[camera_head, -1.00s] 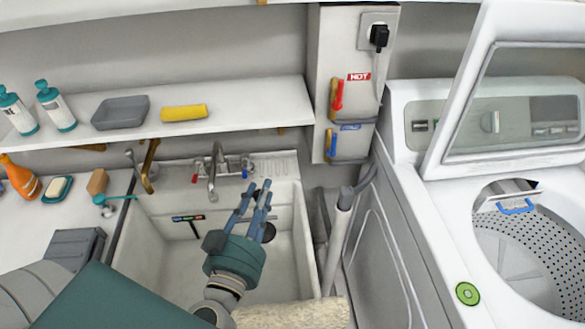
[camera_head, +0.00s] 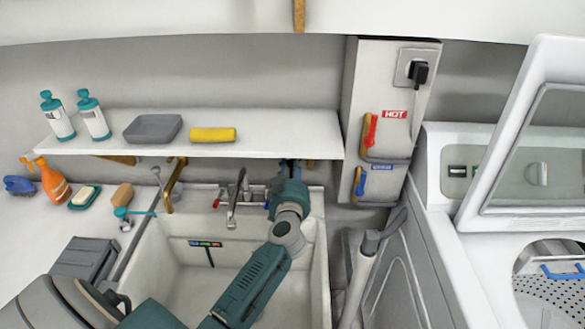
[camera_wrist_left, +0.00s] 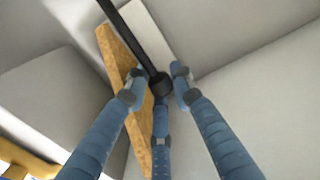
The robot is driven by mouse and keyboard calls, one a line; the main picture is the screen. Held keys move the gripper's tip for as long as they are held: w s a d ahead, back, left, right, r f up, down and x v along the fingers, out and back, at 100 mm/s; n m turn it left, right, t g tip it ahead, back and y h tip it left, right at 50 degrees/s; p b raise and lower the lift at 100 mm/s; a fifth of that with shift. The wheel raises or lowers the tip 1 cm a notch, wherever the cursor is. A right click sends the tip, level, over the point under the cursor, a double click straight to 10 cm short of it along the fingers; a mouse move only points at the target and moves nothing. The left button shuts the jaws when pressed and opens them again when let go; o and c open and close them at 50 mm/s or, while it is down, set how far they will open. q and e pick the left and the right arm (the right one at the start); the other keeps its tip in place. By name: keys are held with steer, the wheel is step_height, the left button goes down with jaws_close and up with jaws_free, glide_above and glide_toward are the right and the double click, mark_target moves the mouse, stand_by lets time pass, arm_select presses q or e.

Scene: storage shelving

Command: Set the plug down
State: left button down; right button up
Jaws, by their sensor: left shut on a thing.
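In the left wrist view, my left gripper (camera_wrist_left: 162,92) is shut on a small black round piece, which I take as the plug (camera_wrist_left: 160,84). A straight black rod or cord (camera_wrist_left: 130,38) runs from it to the upper left. In the head view, my left gripper (camera_head: 289,166) reaches up at the back right of the sink, beside the faucet and by the front edge of the shelf. The held plug cannot be made out there. A black power plug (camera_head: 418,72) sits in the wall outlet at the upper right. My right gripper is not in view.
A wooden bracket (camera_wrist_left: 125,75) is close beside the fingers. The wall shelf (camera_head: 285,146) bears bottles, a grey tray (camera_head: 153,129) and a yellow item (camera_head: 212,134). The faucet (camera_head: 236,195) rises left of my wrist. The sink basin (camera_head: 180,255) has open room.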

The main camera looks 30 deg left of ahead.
arm_select(q)
steer(key=w+a+f+b, duration=0.2)
steer(key=w+f, duration=0.1)
steer(key=shift+w+f+b, duration=0.2)
steer(key=shift+f+b, duration=0.05)
steer(key=shift+b, duration=0.05)
stand_by(0.3)
steer(key=c, duration=1.5)
jaws_free()
steer(key=shift+f, duration=0.15)
